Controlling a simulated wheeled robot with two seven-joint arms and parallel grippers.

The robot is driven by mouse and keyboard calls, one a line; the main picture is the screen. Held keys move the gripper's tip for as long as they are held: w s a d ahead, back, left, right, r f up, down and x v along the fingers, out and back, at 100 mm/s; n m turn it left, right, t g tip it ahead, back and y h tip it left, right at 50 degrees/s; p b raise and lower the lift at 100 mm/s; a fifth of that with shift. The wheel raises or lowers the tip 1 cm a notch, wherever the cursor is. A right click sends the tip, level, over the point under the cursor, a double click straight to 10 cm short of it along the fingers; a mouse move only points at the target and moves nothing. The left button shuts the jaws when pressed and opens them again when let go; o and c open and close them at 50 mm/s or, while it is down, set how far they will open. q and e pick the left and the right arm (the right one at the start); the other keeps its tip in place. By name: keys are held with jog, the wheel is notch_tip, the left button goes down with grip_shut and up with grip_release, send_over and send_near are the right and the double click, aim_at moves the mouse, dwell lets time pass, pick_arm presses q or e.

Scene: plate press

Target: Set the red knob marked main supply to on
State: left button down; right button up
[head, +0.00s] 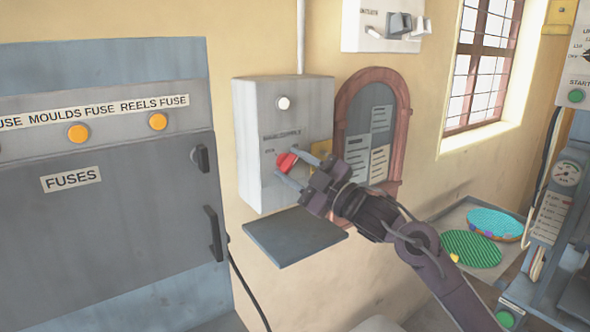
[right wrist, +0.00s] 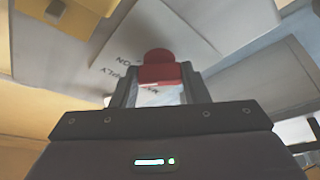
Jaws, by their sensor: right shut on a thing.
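The red knob (head: 286,161) sits on the front of the grey main supply box (head: 262,188) on the wall, in the middle of the head view. My right gripper (head: 291,167) is at the knob with its fingers on either side of it, shut on it. In the right wrist view the red knob (right wrist: 159,68) shows between the fingertips, with upside-down lettering behind it. The exact angle of the knob against its markings is hard to read. My left gripper is not in view.
A small grey shelf (head: 293,238) juts out below the box. A fuse cabinet (head: 100,200) with handles stands at the left. An arched board (head: 352,110) hangs right of the box. A tray (head: 470,215) with green and blue discs lies at the right, beside a machine.

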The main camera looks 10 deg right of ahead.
jog(key=shift+f+m, duration=0.1)
jog(key=shift+m, duration=0.2)
jog(key=o, duration=1)
jog(key=b+v, duration=0.2)
jog(key=v, duration=0.5)
jog(key=shift+s+d+f+b, duration=0.1)
jog(key=shift+s+d+b, duration=0.2)
jog(key=shift+b, duration=0.1)
jog(key=shift+f, duration=0.1)
